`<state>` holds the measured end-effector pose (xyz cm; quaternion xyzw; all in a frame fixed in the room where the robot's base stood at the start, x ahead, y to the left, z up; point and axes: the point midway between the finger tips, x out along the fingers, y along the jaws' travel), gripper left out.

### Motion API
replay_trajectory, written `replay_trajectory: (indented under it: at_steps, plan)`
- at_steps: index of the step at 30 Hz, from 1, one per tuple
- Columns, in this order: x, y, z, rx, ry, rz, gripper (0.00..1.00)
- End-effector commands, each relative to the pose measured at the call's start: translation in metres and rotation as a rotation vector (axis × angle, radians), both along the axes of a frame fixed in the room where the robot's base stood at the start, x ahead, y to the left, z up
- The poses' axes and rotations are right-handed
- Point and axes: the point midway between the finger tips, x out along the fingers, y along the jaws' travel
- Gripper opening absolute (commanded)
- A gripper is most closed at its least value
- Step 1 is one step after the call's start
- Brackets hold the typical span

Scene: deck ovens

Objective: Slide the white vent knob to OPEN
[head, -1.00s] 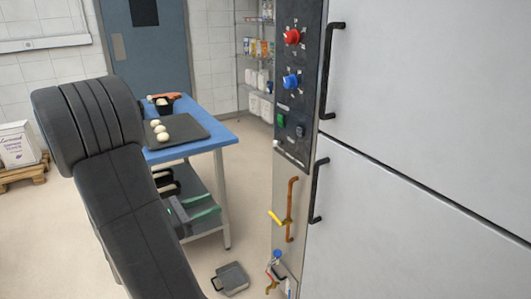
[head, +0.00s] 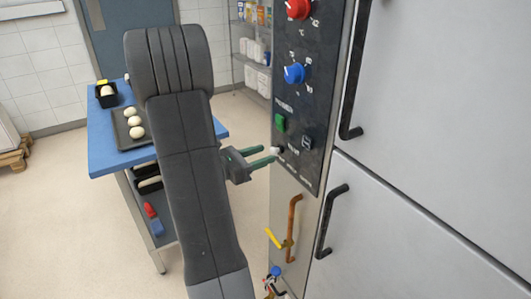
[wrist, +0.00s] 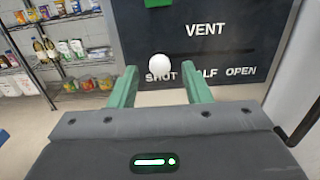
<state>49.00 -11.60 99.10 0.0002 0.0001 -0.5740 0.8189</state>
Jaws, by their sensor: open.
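The white vent knob (wrist: 160,65) is a small round ball under the word VENT in the wrist view. It sits at the left label, which reads SHUT and is partly covered by the knob; HALF and OPEN lie to its right. In the head view the knob (head: 277,151) is at the bottom of the dark control panel (head: 297,178). My gripper (wrist: 160,76) is open, its green fingers on either side of the knob in the wrist view, with gaps to both. In the head view my gripper (head: 266,156) points at the knob; contact cannot be told.
A red dial (head: 298,8), a blue dial (head: 294,73) and a green switch (head: 280,123) are above the knob. A copper pipe with a yellow lever (head: 275,238) is below. Black oven door handles (head: 330,220) stand out at right. A blue table (head: 103,158) stands behind my arm.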

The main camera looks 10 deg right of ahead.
Motion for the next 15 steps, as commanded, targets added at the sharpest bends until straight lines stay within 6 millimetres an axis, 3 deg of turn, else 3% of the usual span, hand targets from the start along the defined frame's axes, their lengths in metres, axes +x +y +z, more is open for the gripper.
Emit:
replay_trajectory:
  at_steps: [6,15]
  plan:
    - [0.005,-0.015,0.0,-0.001,0.0,-0.001,0.44]
    - [0.006,-0.018,0.0,0.0,0.0,0.0,0.44]
